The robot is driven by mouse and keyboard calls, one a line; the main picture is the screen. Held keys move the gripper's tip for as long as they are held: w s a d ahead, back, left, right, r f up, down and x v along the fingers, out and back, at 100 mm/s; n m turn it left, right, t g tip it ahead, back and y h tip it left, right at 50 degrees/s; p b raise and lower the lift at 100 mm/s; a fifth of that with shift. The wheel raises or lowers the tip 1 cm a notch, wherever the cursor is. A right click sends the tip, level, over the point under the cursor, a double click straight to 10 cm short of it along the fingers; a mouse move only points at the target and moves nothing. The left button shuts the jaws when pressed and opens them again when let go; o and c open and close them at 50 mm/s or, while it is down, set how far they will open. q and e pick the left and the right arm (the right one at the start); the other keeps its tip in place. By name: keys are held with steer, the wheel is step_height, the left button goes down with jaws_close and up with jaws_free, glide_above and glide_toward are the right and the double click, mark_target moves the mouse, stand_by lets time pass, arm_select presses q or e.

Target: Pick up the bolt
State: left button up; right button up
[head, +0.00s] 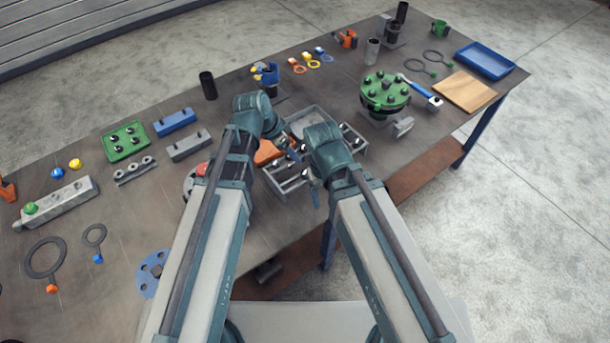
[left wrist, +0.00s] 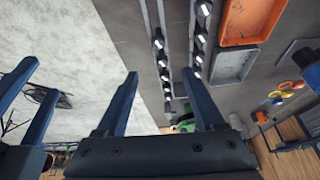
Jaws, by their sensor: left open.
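Several dark bolts with bright silver ends stand in two rows in the bolt tray (head: 290,186). In the left wrist view a bolt (left wrist: 200,41) of one row and a bolt (left wrist: 160,62) of the other show clearly. My left gripper (head: 291,152) is over the tray area. In the left wrist view its two fingers (left wrist: 163,90) are spread, with nothing between them; one finger overlaps the near end of a bolt row. My right gripper (head: 315,190) hangs beside the tray's right side. Its two fingers (left wrist: 32,98) show apart and empty at the left of the wrist view.
An orange bin (head: 266,152) and a grey bin (head: 305,119) adjoin the bolts. A green flanged piece (head: 384,92) stands to the right, with a blue-handled tool (head: 419,90) beside it. Grey blocks and a green plate (head: 125,140) lie left. The table's front edge is close by.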

arm_select(q)
steer(key=b, duration=0.7)
glide_above(304, 173)
steer(key=a, duration=0.2)
step_height(304, 173, down, 7)
steer(key=f+b, duration=0.3)
steer(key=d+f+b, duration=0.1)
steer(key=f+b, duration=0.2)
steer(key=shift+d+f, duration=0.15)
steer(key=shift+d, duration=0.05)
steer(key=shift+s, duration=0.1)
steer(key=shift+c, duration=0.2)
jaws_close()
